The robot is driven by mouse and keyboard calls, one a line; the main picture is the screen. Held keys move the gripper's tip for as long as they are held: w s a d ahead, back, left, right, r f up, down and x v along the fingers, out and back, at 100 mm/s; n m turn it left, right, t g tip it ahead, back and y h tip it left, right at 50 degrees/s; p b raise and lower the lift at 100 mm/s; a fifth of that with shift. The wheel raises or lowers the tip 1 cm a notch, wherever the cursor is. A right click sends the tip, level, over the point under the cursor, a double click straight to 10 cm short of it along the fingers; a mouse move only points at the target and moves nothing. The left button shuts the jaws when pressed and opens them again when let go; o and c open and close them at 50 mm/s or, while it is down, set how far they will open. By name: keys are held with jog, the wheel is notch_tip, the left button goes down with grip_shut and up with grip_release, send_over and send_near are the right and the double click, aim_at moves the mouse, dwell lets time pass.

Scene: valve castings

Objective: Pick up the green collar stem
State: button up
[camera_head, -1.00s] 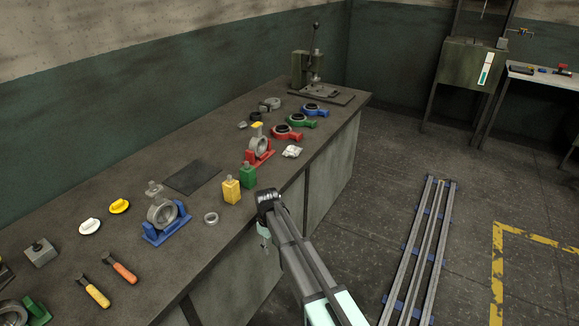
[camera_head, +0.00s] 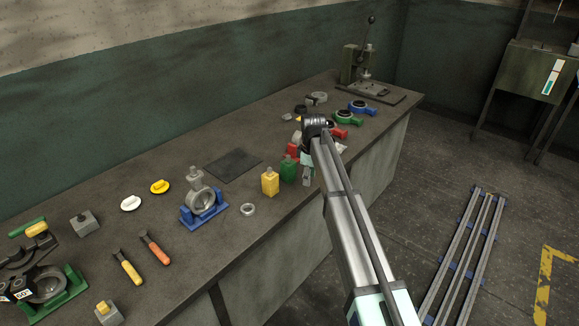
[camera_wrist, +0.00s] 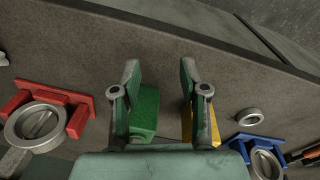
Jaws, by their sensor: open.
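I cannot tell for certain whether the green one is the green collar stem. My gripper (camera_head: 307,178) is just right of the green block. In the wrist view my gripper (camera_wrist: 159,72) is open and empty, pointing down. The green block (camera_wrist: 146,108) shows between the fingers, close to the left one, which partly hides it. The yellow block (camera_wrist: 214,129) is mostly behind the right finger.
A blue fixture with a ring casting (camera_head: 205,212) and a loose grey ring (camera_head: 248,209) stand to the left. A red fixture (camera_wrist: 77,120) stands on the other side, mostly hidden by my arm in the head view. A black mat (camera_head: 232,165) lies behind.

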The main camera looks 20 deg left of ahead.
jog(key=w+a+r+n, duration=0.1)
jog(key=a+r+n, duration=0.2)
jog(key=r+n, duration=0.3)
jog(key=w+a+r+n, duration=0.2)
jog(key=a+r+n, duration=0.15)
jog(key=r, duration=0.45)
jog(key=w+a+r+n, duration=0.1)
jog(key=a+r+n, duration=0.2)
jog(key=r+n, duration=0.3)
jog(key=m+p, duration=0.1)
jog(key=p, duration=0.2)
send_over(288, 155)
jog(key=shift+g, duration=0.4)
notch_tip(288, 155, down, 10)
jog(key=shift+d+f, duration=0.1)
jog(key=shift+f, duration=0.15)
jog(key=shift+s+f+p, duration=0.1)
jog(key=shift+f+p, duration=0.65)
jog(key=shift+p, duration=0.15)
jog(key=shift+f+p, duration=0.65)
jog(key=shift+f, duration=1.25)
grip_shut()
